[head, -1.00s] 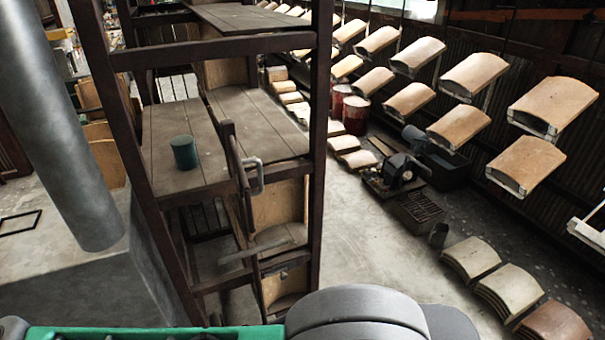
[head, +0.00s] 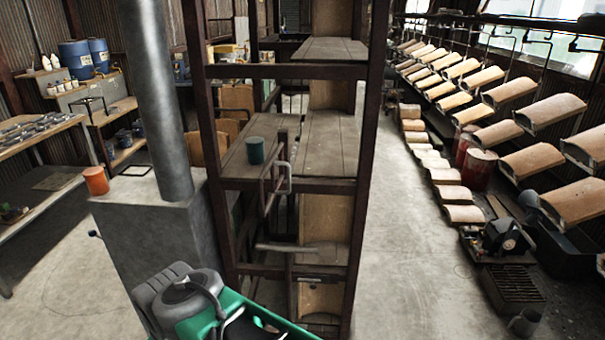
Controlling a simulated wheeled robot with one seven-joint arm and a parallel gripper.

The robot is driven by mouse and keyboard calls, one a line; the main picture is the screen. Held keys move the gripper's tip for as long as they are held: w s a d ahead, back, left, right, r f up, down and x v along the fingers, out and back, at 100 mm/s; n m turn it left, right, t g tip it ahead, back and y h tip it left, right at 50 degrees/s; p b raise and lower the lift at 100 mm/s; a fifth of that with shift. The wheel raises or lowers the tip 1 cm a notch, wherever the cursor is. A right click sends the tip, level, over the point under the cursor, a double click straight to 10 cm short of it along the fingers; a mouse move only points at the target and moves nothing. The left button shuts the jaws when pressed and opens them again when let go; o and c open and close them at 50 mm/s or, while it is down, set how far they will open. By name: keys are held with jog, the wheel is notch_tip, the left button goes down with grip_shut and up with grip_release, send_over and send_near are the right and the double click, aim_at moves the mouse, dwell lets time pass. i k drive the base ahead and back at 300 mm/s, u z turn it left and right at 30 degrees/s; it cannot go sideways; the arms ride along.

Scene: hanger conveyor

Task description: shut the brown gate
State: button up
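A dark brown rack (head: 368,200) with several wooden shelves stands ahead of me. A narrow dark brown upright piece (head: 267,198) with a light grey handle (head: 288,180) is seen nearly edge-on within its frame; I take it to be the brown gate. It appears to stand out of line with the rack's front, but its hinge side and exact angle are hard to tell. A dark green cup (head: 255,150) stands on the shelf just behind it. Part of my green and grey arm shows at the bottom, in front of the rack; my gripper cannot be made out.
A grey block with a thick pipe (head: 160,100) stands left of the rack, with an orange cup (head: 96,181) on it. A workbench (head: 30,150) is at far left. Curved tiles (head: 530,110) hang along the right. The floor (head: 400,270) right of the rack is clear.

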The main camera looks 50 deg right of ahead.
aim_at(270, 164)
jog(key=z, duration=1.35)
jog(key=i, duration=0.5)
jog(key=z, duration=0.8)
jog(key=k, duration=0.6)
jog(key=u, duration=1.35)
jog(key=i, duration=0.5)
jog(key=u, duration=0.1)
